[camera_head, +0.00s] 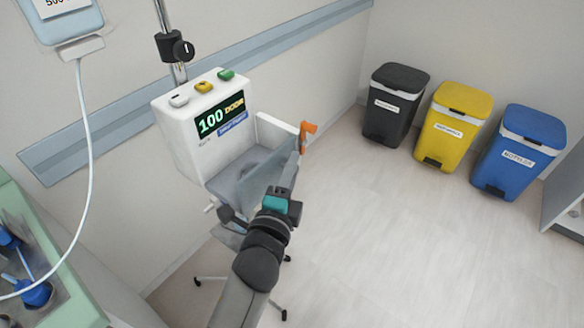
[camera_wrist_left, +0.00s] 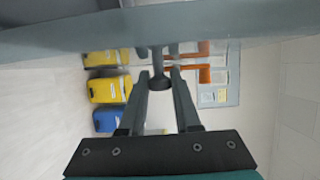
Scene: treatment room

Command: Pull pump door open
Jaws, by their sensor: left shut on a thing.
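The white pump (camera_head: 176,134) hangs on a pole; its display reads 100 and DOOR. Its grey see-through door (camera_head: 262,184) stands swung out from the pump's front, with an orange latch (camera_head: 306,135) near the upper right. My left gripper (camera_head: 286,180) is at the door's outer side, its fingertips hard to make out there. In the left wrist view, the left gripper's two fingers (camera_wrist_left: 160,82) are shut on a dark door handle (camera_wrist_left: 157,60), with the grey panel across the top. My right gripper is not in view.
A black bin (camera_head: 395,112), a yellow bin (camera_head: 450,128) and a blue bin (camera_head: 518,155) stand along the wall at right. A drip bag (camera_head: 62,14) with a tube hangs at upper left. A green-edged cart (camera_head: 68,290) is at lower left. The floor at right is clear.

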